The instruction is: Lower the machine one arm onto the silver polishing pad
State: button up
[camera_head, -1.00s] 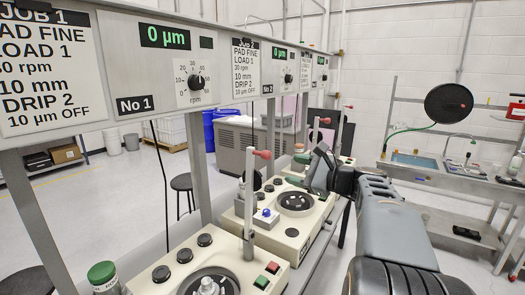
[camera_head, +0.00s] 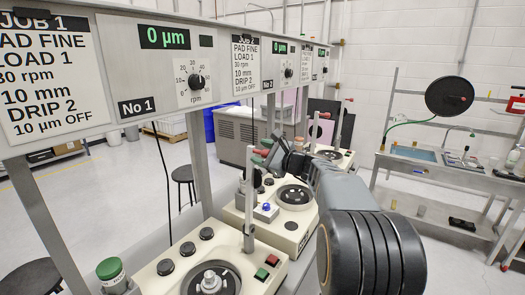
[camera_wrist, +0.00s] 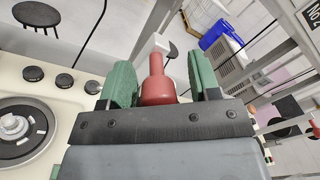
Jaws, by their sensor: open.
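The machine one arm (camera_head: 249,195) is a pale upright bar at the rear of the machine, with a red handle at its top. In the wrist view the red handle (camera_wrist: 157,88) sits between the two green fingers of my gripper (camera_wrist: 160,85). The fingers are open, with visible gaps on both sides of it. In the head view my gripper (camera_head: 262,151) is at the top of the bar. The silver polishing pad (camera_head: 211,281) shows as a silver centre on a dark round plate below; it also shows in the wrist view (camera_wrist: 13,126).
The cream machine one (camera_head: 160,268) has black knobs and red and green buttons. Machine two (camera_head: 290,235) is just behind. The control panel (camera_head: 170,75) hangs above.

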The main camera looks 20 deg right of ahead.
jog(key=shift+w+a, duration=0.1)
jog(key=shift+w, duration=0.05)
jog(key=shift+c, duration=0.5)
grip_shut()
